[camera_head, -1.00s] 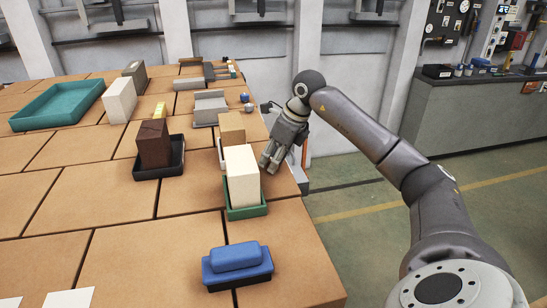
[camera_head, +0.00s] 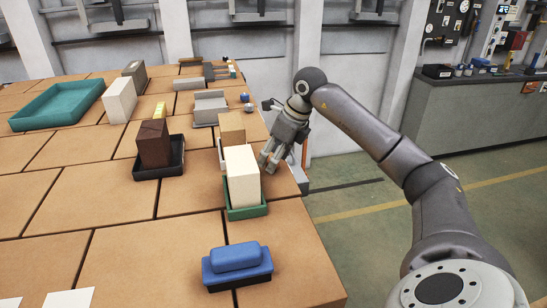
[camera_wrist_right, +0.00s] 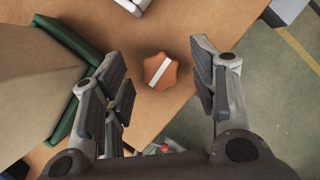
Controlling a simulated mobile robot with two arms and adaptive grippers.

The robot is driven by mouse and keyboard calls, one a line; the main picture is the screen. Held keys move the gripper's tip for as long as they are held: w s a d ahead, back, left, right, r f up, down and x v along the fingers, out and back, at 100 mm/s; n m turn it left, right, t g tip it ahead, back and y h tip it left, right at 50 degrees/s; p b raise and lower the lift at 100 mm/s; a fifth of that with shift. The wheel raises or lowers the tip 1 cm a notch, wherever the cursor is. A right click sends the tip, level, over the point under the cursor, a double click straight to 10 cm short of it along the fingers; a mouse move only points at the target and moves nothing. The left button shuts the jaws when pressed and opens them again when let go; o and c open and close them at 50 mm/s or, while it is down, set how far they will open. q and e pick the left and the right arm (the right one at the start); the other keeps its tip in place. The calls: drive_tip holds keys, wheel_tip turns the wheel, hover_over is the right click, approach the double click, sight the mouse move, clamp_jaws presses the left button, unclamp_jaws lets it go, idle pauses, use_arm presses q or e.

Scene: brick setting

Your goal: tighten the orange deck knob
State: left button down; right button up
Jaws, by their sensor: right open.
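The orange deck knob (camera_wrist_right: 160,71) shows in the right wrist view on the tan deck. It is lobed, with a white stripe across its top. My right gripper (camera_wrist_right: 163,92) is open, with its fingers on either side of the knob and apart from it. In the head view my right gripper (camera_head: 268,163) is at the deck's right edge, behind the cream block, and the knob cannot be made out there. My left gripper is in neither view.
A cream block (camera_head: 242,172) in a green tray (camera_head: 247,212) stands close to the left of my right gripper; the tray (camera_wrist_right: 72,112) shows in the wrist view too. A blue item (camera_head: 236,258) lies nearer. Open floor lies right of the deck edge.

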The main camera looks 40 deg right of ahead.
drive_tip(key=v, duration=1.1)
drive_tip(key=shift+s, duration=0.1)
